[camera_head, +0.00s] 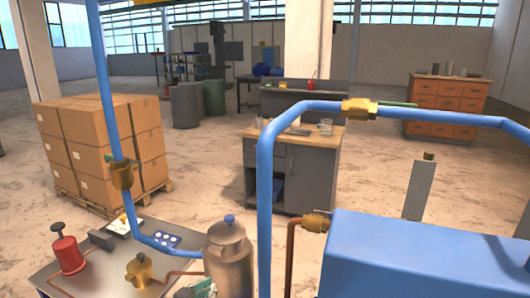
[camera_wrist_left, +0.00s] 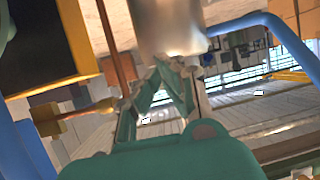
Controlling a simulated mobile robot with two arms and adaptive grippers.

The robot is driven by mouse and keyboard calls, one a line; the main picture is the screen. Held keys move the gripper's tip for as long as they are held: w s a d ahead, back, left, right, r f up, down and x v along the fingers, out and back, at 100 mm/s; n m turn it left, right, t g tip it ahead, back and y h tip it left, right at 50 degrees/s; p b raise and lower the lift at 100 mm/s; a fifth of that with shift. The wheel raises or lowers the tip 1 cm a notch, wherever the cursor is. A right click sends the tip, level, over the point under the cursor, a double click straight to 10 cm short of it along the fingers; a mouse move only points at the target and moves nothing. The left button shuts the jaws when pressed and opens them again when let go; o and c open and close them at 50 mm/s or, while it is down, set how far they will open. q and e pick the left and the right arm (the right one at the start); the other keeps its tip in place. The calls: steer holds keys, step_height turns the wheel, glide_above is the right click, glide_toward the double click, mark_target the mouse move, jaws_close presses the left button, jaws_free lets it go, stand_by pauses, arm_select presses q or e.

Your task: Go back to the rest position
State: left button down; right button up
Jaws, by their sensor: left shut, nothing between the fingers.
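My left gripper (camera_head: 203,289) shows only in part at the bottom edge of the head view, beside the grey metal cylinder with a blue knob (camera_head: 228,255). In the left wrist view its green fingers (camera_wrist_left: 163,68) come together at the tips with nothing between them. A shiny metal cylinder (camera_wrist_left: 170,25) is just ahead of the fingertips there; I cannot tell whether they touch it. My right gripper is not in view.
Blue pipes (camera_head: 265,200) with brass fittings rise close in front. A blue box (camera_head: 420,255) fills the lower right. The bench at lower left holds a red valve (camera_head: 68,254) and a brass part (camera_head: 140,270). Cardboard boxes (camera_head: 100,140) and a grey cabinet (camera_head: 290,170) stand beyond, with open floor between.

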arm_select(q)
steer(key=s+a+f+g+y, duration=0.1)
steer(key=s+a+f+g, duration=0.3)
steer(key=s, duration=0.6)
steer(key=s+f+g+y, duration=0.15)
steer(key=s+f, duration=0.35)
steer(key=s, duration=0.6)
steer(key=s+a+f+g+y, duration=0.15)
steer(key=s+f+g, duration=0.3)
steer(key=s, duration=0.55)
step_height(320, 180, down, 30)
steer(key=s+b, duration=0.2)
steer(key=s+a+f+g+b, duration=0.1)
steer(key=s+a+f+g, duration=0.1)
steer(key=s+f, duration=1.4)
steer(key=shift+a+h, duration=0.3)
steer(key=shift+a, duration=0.3)
